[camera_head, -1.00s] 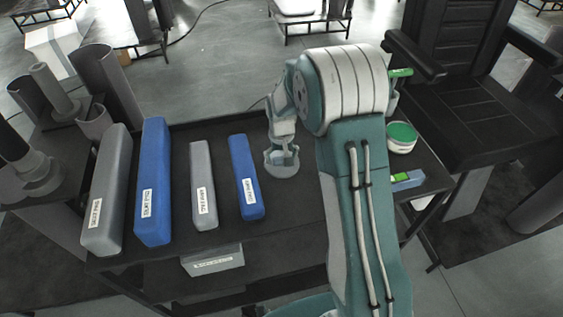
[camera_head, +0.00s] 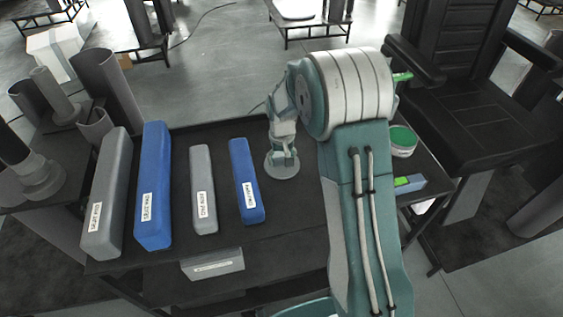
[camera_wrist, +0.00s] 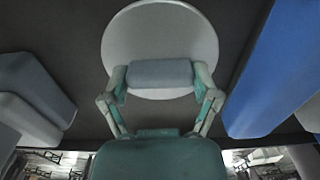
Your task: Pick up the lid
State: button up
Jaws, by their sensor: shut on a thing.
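The lid (camera_head: 283,170) is a round grey disc at the back right of the dark tabletop, left of my arm. In the wrist view the lid (camera_wrist: 160,22) lies beneath my gripper, with a grey bar-like handle (camera_wrist: 160,73) across it. My gripper (camera_head: 282,152) points down at the lid. In the wrist view my gripper (camera_wrist: 161,75) has a finger at each end of the handle and is shut on it. The handle hides part of the disc. I cannot tell whether the lid touches the table.
A white tub with a green top (camera_head: 402,140) and a small blue-green item (camera_head: 410,184) are right of my arm. A black chair (camera_head: 470,120) stands beyond.

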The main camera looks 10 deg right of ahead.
jog(key=s+r, duration=0.1)
jog(key=r, duration=0.1)
jog(key=s+d+r, duration=0.1)
jog(key=s+r, duration=0.1)
jog(key=r, duration=0.1)
jog(key=s+d+r, duration=0.1)
jog(key=r, duration=0.1)
jog(key=shift+s+r, duration=0.2)
jog(key=s+d+r, duration=0.3)
jog(key=s+r, duration=0.1)
jog(key=s, duration=0.4)
jog(key=shift+s+d, duration=0.25)
jog(key=shift+s, duration=0.05)
